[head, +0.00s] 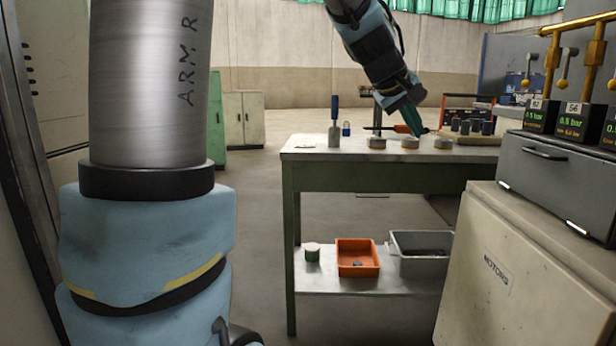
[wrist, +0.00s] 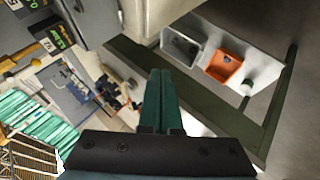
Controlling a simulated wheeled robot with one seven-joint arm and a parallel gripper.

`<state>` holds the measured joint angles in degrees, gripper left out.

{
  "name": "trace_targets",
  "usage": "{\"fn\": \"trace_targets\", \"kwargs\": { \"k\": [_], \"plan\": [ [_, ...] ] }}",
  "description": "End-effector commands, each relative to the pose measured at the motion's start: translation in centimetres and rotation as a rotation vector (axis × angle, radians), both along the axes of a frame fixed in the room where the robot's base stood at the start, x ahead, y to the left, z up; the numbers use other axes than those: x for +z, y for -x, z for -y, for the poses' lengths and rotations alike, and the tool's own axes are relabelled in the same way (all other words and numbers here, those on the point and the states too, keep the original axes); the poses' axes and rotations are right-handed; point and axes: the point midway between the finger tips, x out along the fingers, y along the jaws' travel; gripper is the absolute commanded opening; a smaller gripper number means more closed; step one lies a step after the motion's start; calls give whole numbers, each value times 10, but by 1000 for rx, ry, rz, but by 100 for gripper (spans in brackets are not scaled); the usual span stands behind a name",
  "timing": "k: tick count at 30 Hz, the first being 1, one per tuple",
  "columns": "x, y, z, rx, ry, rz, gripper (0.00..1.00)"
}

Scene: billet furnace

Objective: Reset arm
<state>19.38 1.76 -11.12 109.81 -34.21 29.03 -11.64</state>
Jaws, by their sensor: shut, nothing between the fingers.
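My arm comes down from the top of the head view, with its blue and black wrist above the green-framed workbench (head: 390,180). My gripper (head: 416,128) has green fingers and hangs just over the back right part of the bench top in that view. In the wrist view my gripper (wrist: 160,75) shows its two green fingers side by side and together, with nothing between them. Whether the fingertips touch the bench top cannot be told.
Several round pieces (head: 410,142) and a blue-handled tool (head: 335,120) stand on the bench. An orange bin (head: 358,258) and a grey bin (head: 420,254) sit on its lower shelf. A beige cabinet marked MOTORS (head: 490,270) stands at right, close to the bench. Open floor lies left of the bench.

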Motion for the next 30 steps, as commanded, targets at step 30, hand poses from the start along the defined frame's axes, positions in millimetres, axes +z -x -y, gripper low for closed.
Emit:
{"fn": "trace_targets", "kwargs": {
  "k": [30],
  "plan": [
    [-184, 142, -297, -143, -682, -285, 0]
  ]
}}
